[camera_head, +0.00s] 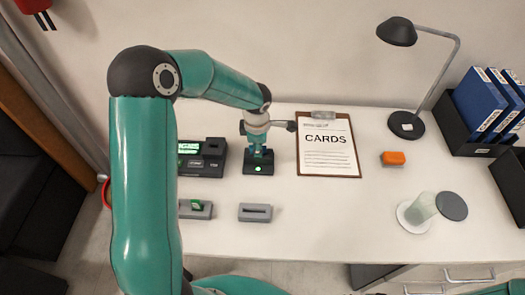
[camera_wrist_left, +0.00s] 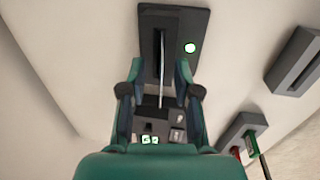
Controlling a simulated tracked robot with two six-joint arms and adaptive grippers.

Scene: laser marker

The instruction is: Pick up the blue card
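My left gripper (camera_head: 258,151) points down over a small black slotted device (camera_head: 259,166) with a lit green dot. In the left wrist view its two fingers (camera_wrist_left: 160,72) are apart, one on each side of a thin card (camera_wrist_left: 162,70) standing edge-on at the slot of the black device (camera_wrist_left: 190,20). The fingers do not appear to touch the card. Only the card's narrow pale edge shows, so I cannot tell whether it is blue. No other clearly blue card shows. My right gripper is not in view.
A black machine (camera_head: 203,160) with a green display stands left of the slotted device. Two grey holders lie in front; the left one (camera_head: 185,212) bears a green card (camera_head: 197,205), the right one (camera_head: 255,213) looks empty. A clipboard (camera_head: 327,150) and an orange block (camera_head: 393,158) lie right.

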